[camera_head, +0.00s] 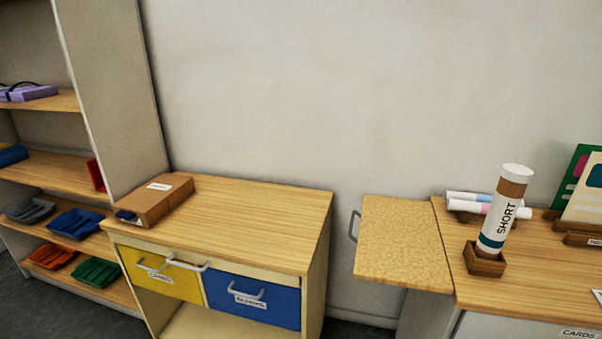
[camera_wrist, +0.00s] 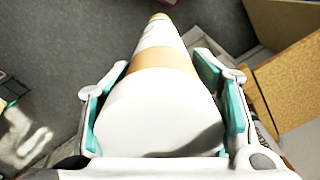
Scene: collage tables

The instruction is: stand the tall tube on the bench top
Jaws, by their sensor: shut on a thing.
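My gripper (camera_wrist: 163,75) shows only in the wrist view. Its teal-padded fingers are shut on a tube (camera_wrist: 150,107) with a broad white cap, a tan band and a white wrap. The cap end is nearest the wrist camera, and the tube's far end points over grey floor. Any lettering on it is too unclear to read. In the head view, another tube marked SHORT (camera_head: 502,212) stands slightly tilted in a wooden holder on the right-hand table (camera_head: 530,285). A low wooden cabinet top (camera_head: 250,215) is left of centre. I cannot tell which surface is the bench top.
A speckled board (camera_head: 400,245) sticks out left of the right-hand table. A cardboard box (camera_head: 155,200) lies at the cabinet top's left end; its right part is clear. Shelves with trays (camera_head: 75,223) are far left.

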